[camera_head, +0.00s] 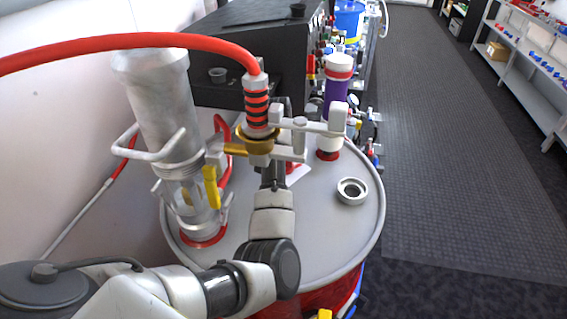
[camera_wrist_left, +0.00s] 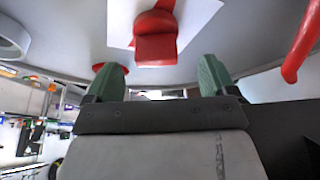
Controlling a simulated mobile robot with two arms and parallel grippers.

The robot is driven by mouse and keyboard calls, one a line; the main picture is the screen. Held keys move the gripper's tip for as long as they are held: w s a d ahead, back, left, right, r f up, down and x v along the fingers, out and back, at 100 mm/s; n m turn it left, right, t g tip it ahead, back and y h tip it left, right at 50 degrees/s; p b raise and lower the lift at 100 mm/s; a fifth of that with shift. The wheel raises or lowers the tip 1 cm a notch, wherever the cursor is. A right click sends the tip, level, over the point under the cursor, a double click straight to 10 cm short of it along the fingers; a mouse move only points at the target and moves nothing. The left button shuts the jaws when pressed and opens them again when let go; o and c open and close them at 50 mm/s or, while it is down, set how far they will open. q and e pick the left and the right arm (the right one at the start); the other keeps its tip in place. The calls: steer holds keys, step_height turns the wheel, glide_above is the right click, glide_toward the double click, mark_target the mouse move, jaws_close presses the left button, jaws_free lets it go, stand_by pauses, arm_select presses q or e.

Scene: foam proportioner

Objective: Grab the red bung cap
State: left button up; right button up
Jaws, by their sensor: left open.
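The red bung cap (camera_wrist_left: 156,40) shows in the left wrist view, on a white sheet (camera_wrist_left: 120,22) on the drum lid. It is ahead of and roughly between the green fingertips of my left gripper (camera_wrist_left: 160,75). Those fingers are apart, with nothing between them, and I see no contact with the cap. In the head view my left wrist (camera_head: 272,222) reaches over the drum lid (camera_head: 325,235). My fingertips and most of the cap are hidden there behind the hose fitting. My right gripper is in neither view.
A red hose with a black-banded connector (camera_head: 257,105) and brass fitting stands over the lid. A clear-bottomed metal cylinder (camera_head: 165,100) is left. A purple-and-white cylinder (camera_head: 336,95) is right, near an open grey ring (camera_head: 352,191). The lid's front right is clear.

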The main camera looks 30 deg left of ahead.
arm_select(q)
steer(key=x, duration=0.3)
steer(key=shift+w+d+f+p, duration=0.1)
steer(key=shift+w+f+p, duration=0.2)
steer(key=shift+p, duration=0.1)
steer(key=shift+w+f, duration=0.15)
steer(key=shift+f, duration=0.3)
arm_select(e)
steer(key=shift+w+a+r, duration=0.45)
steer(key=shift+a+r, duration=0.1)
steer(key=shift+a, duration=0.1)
arm_select(q)
steer(key=shift+c, duration=1.1)
steer(key=c, duration=0.8)
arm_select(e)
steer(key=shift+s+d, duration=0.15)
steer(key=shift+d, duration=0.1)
